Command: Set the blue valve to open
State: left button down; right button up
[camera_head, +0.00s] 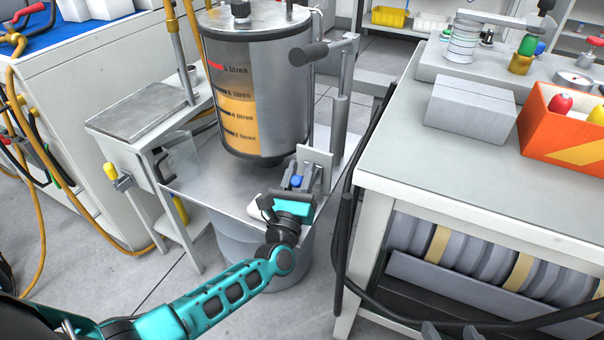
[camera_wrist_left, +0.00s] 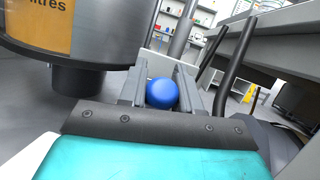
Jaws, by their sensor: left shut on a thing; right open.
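The blue valve knob (camera_head: 297,181) is a small blue ball on a light mount plate at the lower right of the steel tank (camera_head: 285,75). My left gripper (camera_head: 294,180) reaches it from the front and is shut on it. In the left wrist view the blue knob (camera_wrist_left: 162,94) sits between the two grey fingers of the left gripper (camera_wrist_left: 161,88). The valve's stem is hidden, and I cannot tell its setting. At the bottom right edge of the head view, two grey tips of my right gripper (camera_head: 452,331) show, apart and empty.
The tank holds orange liquid behind a marked window and stands over a metal tray table (camera_head: 195,192). A clear jug (camera_head: 178,158) stands on it at the left. A white workbench (camera_head: 490,190) to the right carries a grey box (camera_head: 470,108) and an orange bin (camera_head: 560,135). Dark hoses run between.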

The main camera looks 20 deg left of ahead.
pick_arm(q)
jog(key=shift+s+f+t, duration=0.15)
jog(key=shift+t, duration=0.25)
jog(key=c, duration=0.9)
grip_release()
jog(key=shift+o, duration=0.2)
jog(key=shift+s, duration=0.1)
jog(key=v, duration=0.7)
jog(key=shift+s, duration=0.2)
